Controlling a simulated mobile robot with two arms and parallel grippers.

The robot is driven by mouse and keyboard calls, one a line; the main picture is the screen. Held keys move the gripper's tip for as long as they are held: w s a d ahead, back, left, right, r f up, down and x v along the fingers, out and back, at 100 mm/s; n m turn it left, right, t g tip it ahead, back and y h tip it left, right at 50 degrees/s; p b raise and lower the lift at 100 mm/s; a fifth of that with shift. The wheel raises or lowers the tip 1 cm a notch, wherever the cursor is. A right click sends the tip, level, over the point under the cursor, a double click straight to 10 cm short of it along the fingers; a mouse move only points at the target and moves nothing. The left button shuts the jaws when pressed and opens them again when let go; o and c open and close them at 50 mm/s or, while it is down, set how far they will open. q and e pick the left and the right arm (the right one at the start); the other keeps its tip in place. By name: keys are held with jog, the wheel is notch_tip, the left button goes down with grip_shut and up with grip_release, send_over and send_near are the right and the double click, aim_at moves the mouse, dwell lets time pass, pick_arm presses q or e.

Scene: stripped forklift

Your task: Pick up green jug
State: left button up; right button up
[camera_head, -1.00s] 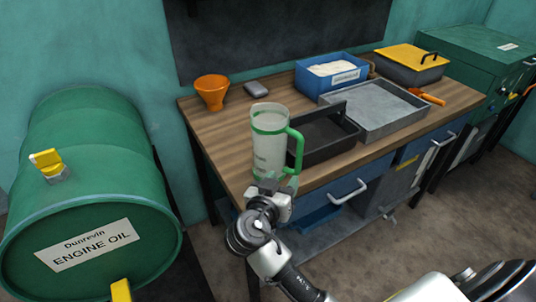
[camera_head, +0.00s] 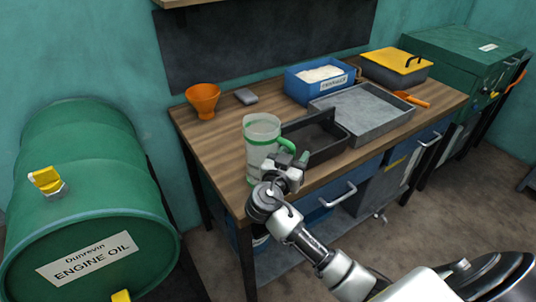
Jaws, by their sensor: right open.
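The green jug (camera_head: 259,143) is a clear, whitish jug with a green rim band and a green handle on its right side. It stands upright near the front left edge of the wooden workbench. My right gripper (camera_head: 290,160) is open at the jug's handle side, in front of the handle's lower part, and hides some of it. I cannot tell whether the fingers touch the handle. My left gripper is not in view.
A black tray (camera_head: 325,150) sits close to the jug's right, with a grey metal tray (camera_head: 385,113) beyond it. An orange funnel (camera_head: 203,101) and a small grey box (camera_head: 246,96) stand behind. A green oil drum (camera_head: 85,215) is at the left.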

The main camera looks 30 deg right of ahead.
jog(key=shift+w+d, duration=0.25)
jog(key=shift+c, duration=0.3)
grip_shut()
jog(key=shift+r, duration=0.1)
